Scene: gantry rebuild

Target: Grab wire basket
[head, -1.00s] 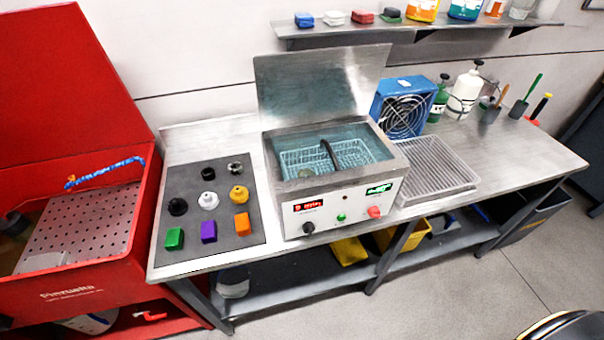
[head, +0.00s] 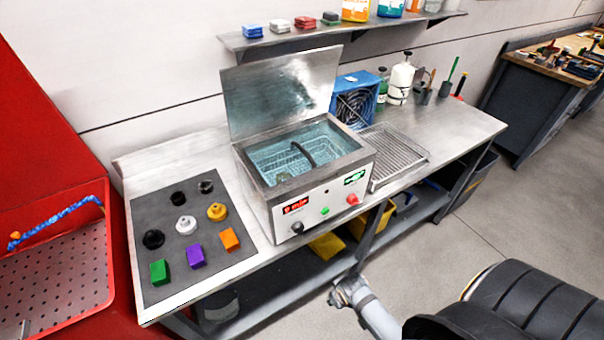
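The wire basket (head: 270,162) is pale wire mesh and sits down inside the open tank of the white-fronted cleaner (head: 325,205). Bluish liquid surrounds it. A dark arched handle (head: 303,153) rises over its middle. A small dull object lies at its near end, too blurred to name. The cleaner's metal lid (head: 282,92) stands open behind the tank.
A wire drain tray (head: 398,155) lies right of the cleaner, with a blue fan (head: 355,105) behind. A dark mat (head: 165,212) with several coloured parts lies left. A shelf (head: 350,35) hangs above. A black ribbed seat-like thing (head: 510,300) stands at lower right.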

